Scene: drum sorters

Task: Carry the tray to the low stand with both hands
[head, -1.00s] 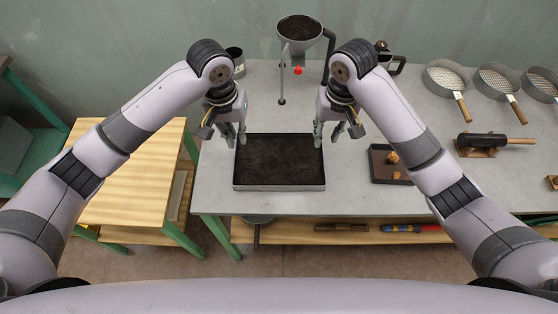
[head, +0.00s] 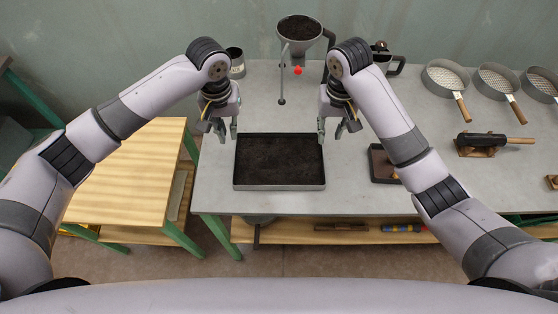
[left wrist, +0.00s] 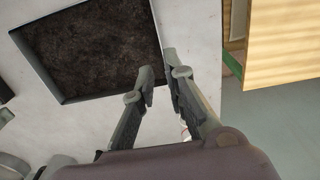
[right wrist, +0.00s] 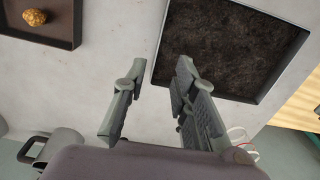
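The tray (head: 280,187) is dark, rectangular and filled with dark soil, lying flat on the grey bench. It also shows in the left wrist view (left wrist: 158,40) and the right wrist view (right wrist: 159,60). My left gripper (head: 227,130) is open by the tray's far left corner; in its wrist view the fingers (left wrist: 160,75) lie on either side of the rim's line. My right gripper (head: 335,132) is open by the far right corner, its fingers (right wrist: 152,83) also either side of the rim's line. Contact cannot be told. The low stand (head: 130,175) has a yellow wooden top and green legs.
A funnel (head: 300,30) on a holder stands behind the tray. A small dark tray (head: 380,165) with a brown lump (right wrist: 35,17) is to the right, partly behind my arm. Sieves (head: 447,77) and a roller (head: 490,141) lie further right. The stand's top is clear.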

